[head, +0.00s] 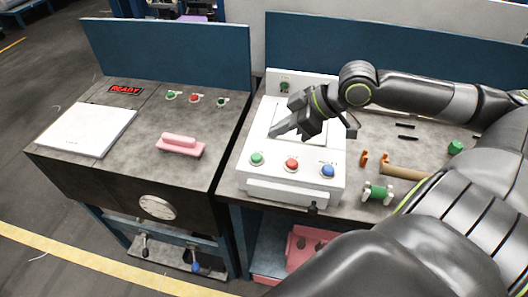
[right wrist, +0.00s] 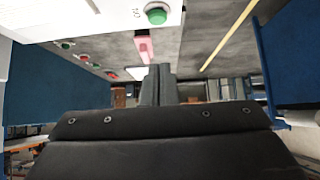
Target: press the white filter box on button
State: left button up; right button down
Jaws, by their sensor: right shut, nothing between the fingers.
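The white filter box (head: 268,187) stands on the right bench in the head view. Its front face carries a green button (head: 257,159), a red button (head: 291,165) and a blue button (head: 328,171) with small labels I cannot read. Another green button (head: 284,86) is on its back panel. My right gripper (head: 275,132) is shut and empty, above the box's top, behind the front green button and apart from it. In the right wrist view the shut fingers (right wrist: 157,85) point away, and a green button (right wrist: 157,13) shows at the top edge. My left gripper is not in view.
The left bench holds a white plate (head: 85,130), a pink handle (head: 180,145), several small buttons and a READY display (head: 125,90). Right of the box are orange pieces (head: 364,157), a green spool (head: 377,192) and a wooden rod (head: 405,172). Blue panels (head: 165,52) stand behind.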

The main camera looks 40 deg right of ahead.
aim_at(253, 156)
jog(key=shift+b+x, duration=0.3)
jog(key=shift+x, duration=2.1)
jog(key=shift+f, duration=2.1)
